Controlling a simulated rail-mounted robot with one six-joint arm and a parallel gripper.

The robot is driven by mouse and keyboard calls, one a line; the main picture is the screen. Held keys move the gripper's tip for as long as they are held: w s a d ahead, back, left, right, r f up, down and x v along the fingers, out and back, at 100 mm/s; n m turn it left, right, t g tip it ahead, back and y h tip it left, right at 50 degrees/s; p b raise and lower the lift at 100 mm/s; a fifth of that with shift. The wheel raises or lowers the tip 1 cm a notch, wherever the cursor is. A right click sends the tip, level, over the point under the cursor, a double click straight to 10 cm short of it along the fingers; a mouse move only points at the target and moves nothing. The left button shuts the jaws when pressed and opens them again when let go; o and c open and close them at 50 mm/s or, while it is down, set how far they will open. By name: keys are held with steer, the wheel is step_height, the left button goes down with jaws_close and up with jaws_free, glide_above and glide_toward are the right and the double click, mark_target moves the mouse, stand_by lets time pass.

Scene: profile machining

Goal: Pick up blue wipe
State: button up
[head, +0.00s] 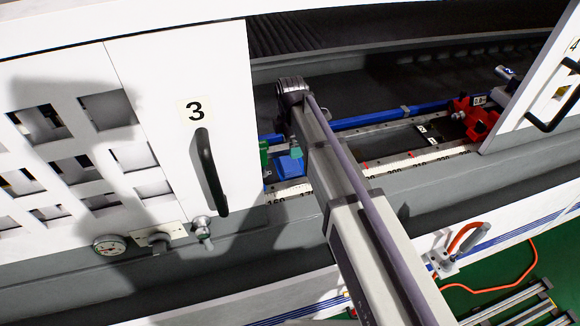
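A small bright blue piece (289,167) shows in the machine opening, just left of my arm, and it may be the blue wipe. It lies by the numbered scale, and my arm may hide part of it. A small teal piece with a grey tip stands just above it, and I cannot tell what it is. My arm reaches from the bottom right up into the opening and ends in a dark round joint. I cannot make out my gripper's fingers.
White door 3 (185,110) with a black handle (211,172) stands left of the opening. White door 4 (540,90) is at the right. A long blue rail (380,116) and a red clamp (478,117) lie inside. An orange hose (500,288) hangs at the lower right.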

mark_target(290, 163)
step_height(290, 163, down, 11)
steer(key=b, duration=1)
steer(key=shift+a, duration=0.15)
steer(key=shift+r, duration=0.2)
steer(key=c, duration=0.8)
